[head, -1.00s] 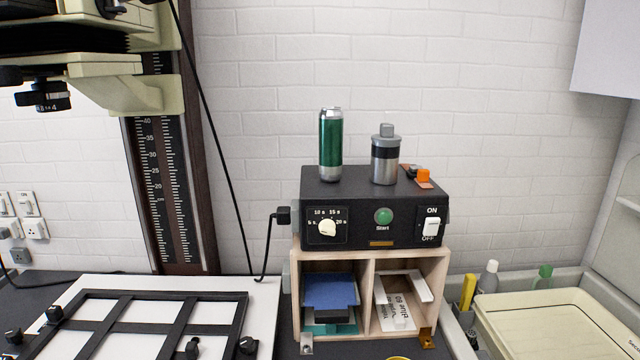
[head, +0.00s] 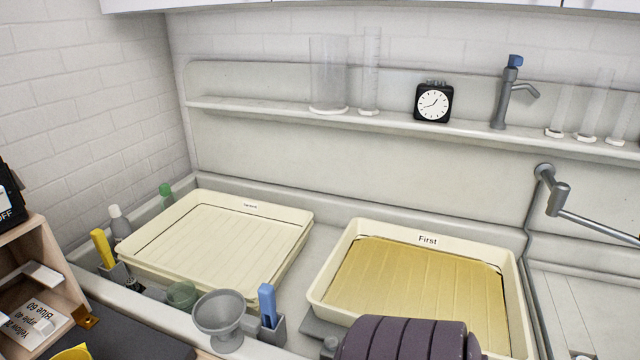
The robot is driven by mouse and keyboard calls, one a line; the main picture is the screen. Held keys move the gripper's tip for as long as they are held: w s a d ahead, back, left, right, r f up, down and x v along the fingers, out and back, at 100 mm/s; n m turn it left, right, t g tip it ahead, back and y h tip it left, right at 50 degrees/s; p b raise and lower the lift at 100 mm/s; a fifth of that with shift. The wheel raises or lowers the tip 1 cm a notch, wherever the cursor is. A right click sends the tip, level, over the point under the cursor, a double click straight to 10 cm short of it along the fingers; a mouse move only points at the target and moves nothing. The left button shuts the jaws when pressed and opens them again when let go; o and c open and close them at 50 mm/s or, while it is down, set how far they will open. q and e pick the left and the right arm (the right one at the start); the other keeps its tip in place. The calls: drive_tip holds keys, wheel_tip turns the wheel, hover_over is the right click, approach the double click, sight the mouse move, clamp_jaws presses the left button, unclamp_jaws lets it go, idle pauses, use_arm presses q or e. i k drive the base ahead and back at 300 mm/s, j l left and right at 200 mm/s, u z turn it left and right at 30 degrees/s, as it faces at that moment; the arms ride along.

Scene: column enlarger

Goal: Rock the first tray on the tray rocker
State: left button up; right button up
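The first tray (head: 428,240), cream with a "First" label on its back rim, stands in the sink at right. Its ribbed inside looks yellow-brown, as if holding liquid. A grey edge (head: 318,328) shows under its front left corner and may be the tray rocker; most of it is hidden. A dark purple ribbed, rounded thing (head: 410,341) covers part of the tray's front edge; I cannot tell what it is. Neither gripper is in view.
A second cream tray (head: 222,240) stands at left. A grey funnel (head: 219,312), a blue-handled tool (head: 267,303) and a yellow-handled tool (head: 103,247) line the front edge. A shelf behind holds a clock (head: 433,102) and glassware; a tap pipe (head: 557,198) is at right.

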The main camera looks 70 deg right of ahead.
sight(375, 267)
drive_tip(key=z, duration=2.9)
